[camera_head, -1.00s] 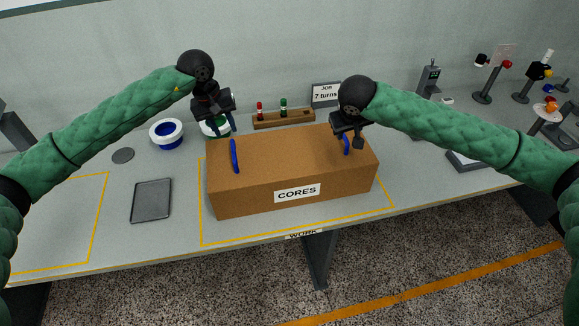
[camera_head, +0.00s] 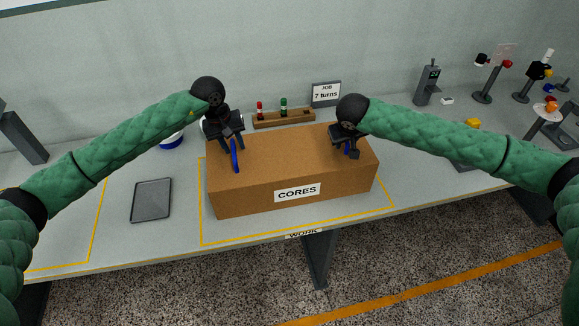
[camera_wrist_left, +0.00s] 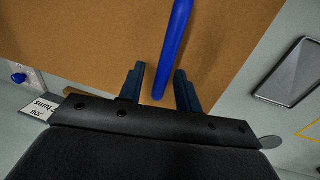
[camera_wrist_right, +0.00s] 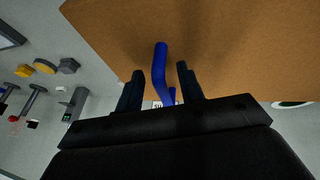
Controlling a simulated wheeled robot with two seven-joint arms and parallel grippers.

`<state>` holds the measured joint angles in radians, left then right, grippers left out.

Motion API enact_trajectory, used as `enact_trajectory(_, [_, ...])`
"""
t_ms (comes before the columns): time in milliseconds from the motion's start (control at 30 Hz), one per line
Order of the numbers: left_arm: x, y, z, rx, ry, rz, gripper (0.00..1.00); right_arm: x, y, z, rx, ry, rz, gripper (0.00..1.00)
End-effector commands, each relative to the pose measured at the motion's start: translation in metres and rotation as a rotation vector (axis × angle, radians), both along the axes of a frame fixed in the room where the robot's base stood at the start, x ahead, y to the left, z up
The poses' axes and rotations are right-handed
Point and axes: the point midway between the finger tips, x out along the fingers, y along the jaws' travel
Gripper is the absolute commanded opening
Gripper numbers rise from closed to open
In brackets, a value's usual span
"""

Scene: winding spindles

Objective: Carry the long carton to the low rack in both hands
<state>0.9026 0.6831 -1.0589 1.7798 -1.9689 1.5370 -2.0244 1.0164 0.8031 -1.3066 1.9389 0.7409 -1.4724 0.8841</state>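The long brown carton (camera_head: 285,173), labelled CORES, sits on the table inside a yellow outline. It has a blue handle (camera_head: 235,156) on its left part and another blue handle (camera_head: 347,149) on its right part. My left gripper (camera_head: 229,147) is open at the left handle; in the left wrist view its fingers (camera_wrist_left: 161,88) stand either side of the handle's end, with gaps. My right gripper (camera_head: 345,149) is at the right handle; in the right wrist view its open fingers (camera_wrist_right: 160,83) stand either side of the handle. The low rack is not identifiable.
A grey tray (camera_head: 152,200) lies left of the carton. A wooden holder (camera_head: 284,119) with red and green pieces and a job sign (camera_head: 326,94) stand behind it. Several stands, one with a red knob (camera_head: 507,64), fill the back right. The floor in front is clear.

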Motion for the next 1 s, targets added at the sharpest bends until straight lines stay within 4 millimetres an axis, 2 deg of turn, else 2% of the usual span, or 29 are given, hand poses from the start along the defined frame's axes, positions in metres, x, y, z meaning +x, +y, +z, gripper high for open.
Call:
enact_trajectory(33, [0.0000, 0.0001, 0.0001, 0.000, 0.000, 0.000, 0.34, 0.0001, -0.0001, 0.0001, 0.000, 0.000, 0.000, 0.38])
enact_trajectory(200, [0.0001, 0.0002, 0.0002, 0.000, 0.000, 0.000, 0.01, 0.0000, -0.0001, 0.0003, 0.000, 0.000, 0.000, 0.04])
enact_trajectory(233, [0.0001, 0.0002, 0.0003, 0.000, 0.000, 0.000, 0.00, 0.0000, -0.0001, 0.0003, 0.000, 0.000, 0.000, 0.00])
enact_trajectory(1000, [0.0002, 0.0006, 0.0005, 0.001, 0.000, 0.001, 0.00, 0.0003, -0.0007, 0.0005, 0.000, 0.000, -0.001, 0.00])
